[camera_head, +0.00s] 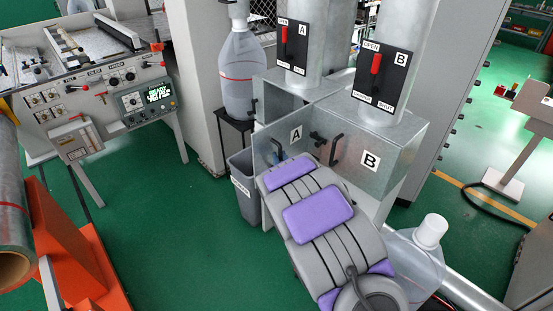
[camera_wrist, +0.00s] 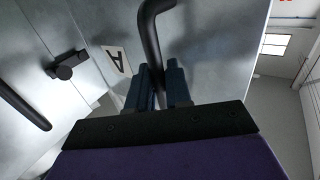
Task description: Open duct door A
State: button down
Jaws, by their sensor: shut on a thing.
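Duct door A (camera_head: 268,148) is a grey metal panel with a white "A" label (camera_head: 296,134). It stands swung out at an angle from its duct box, and part of the box interior shows behind it. In the wrist view, the door's black bar handle (camera_wrist: 152,32) passes between the dark blue fingers of my gripper (camera_wrist: 161,88), which are shut on it. The "A" label (camera_wrist: 117,60) and a black latch knob (camera_wrist: 67,66) show to the left. In the head view, my grey and purple arm hides most of the gripper.
Door B (camera_head: 370,161) with its own black handle (camera_head: 336,149) is closed at the right. Above are lever panels A (camera_head: 292,45) and B (camera_head: 381,77). A grey bin (camera_head: 243,185) stands left of door A, and a clear jug (camera_head: 418,262) at lower right. Green floor at left is free.

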jog(key=shift+w+d+r, duration=0.1)
jog(key=shift+d+r, duration=0.05)
jog(key=shift+r, duration=0.05)
jog(key=c, duration=1.5)
grip_release()
jog(key=shift+o, duration=1.3)
jog(key=shift+d+f, duration=0.1)
jog(key=shift+d, duration=0.2)
jog(key=shift+a, duration=0.3)
